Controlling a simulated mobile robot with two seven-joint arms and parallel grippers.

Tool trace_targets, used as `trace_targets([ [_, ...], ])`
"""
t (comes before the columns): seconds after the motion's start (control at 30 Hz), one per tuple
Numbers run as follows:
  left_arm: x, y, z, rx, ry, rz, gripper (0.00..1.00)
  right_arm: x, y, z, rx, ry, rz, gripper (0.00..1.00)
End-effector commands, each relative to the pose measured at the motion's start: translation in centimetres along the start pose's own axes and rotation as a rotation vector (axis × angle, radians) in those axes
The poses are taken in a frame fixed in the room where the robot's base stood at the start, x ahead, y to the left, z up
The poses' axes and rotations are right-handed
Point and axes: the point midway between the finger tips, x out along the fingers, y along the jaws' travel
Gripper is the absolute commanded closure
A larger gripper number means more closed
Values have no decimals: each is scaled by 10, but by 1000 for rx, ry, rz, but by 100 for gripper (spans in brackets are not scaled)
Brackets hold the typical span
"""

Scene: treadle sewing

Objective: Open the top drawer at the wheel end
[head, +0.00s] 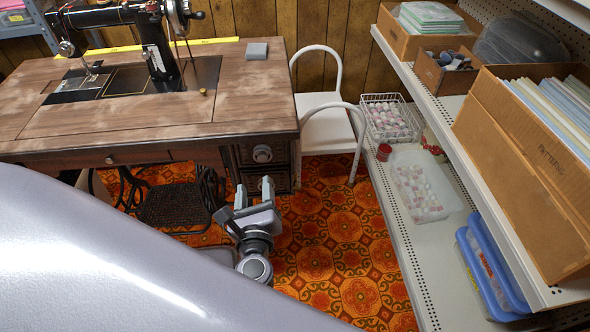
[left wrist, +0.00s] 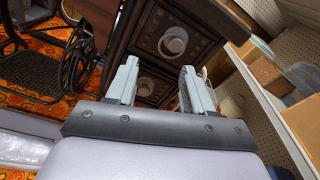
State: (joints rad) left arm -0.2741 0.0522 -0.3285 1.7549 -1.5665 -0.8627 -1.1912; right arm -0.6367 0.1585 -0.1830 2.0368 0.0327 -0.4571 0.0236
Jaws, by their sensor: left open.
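The sewing table (head: 120,110) stands at the left, with a dark drawer stack under its right end. The top drawer's round grey knob (head: 262,153) shows on its carved dark front; that drawer looks closed. In the left wrist view the top knob (left wrist: 173,41) is beyond my fingertips, and the lower drawer's knob (left wrist: 146,86) shows between the fingers. My left gripper (head: 254,192) is open and empty, in front of the stack and below the top knob, apart from it. It also shows in the left wrist view (left wrist: 158,78). My right gripper is out of view.
A shelf unit (head: 440,260) with boxes and bins runs along the right. The iron treadle (head: 180,205) is left of my gripper. Patterned carpet (head: 340,240) lies clear between table and shelf.

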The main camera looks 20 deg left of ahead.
Motion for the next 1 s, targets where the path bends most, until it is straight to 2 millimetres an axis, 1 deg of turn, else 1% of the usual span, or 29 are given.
trace_targets([
  [0.03,2,-2,-1,52,-36,-4,48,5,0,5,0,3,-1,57],
  [0.1,3,-4,3,105,-71,-6,48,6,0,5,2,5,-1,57],
  [0.27,11,-7,9,146,-100,-8,48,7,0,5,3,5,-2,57],
  [0.5,47,-8,12,144,-99,-7,48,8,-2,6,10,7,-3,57],
  [0.6,60,-8,14,143,-98,-8,48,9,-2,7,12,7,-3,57],
  [0.7,69,-8,14,143,-97,-8,48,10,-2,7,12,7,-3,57],
  [0.8,74,-8,15,142,-96,-9,48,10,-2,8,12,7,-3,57],
  [1.0,75,-8,15,142,-95,-8,48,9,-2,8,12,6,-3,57],
])
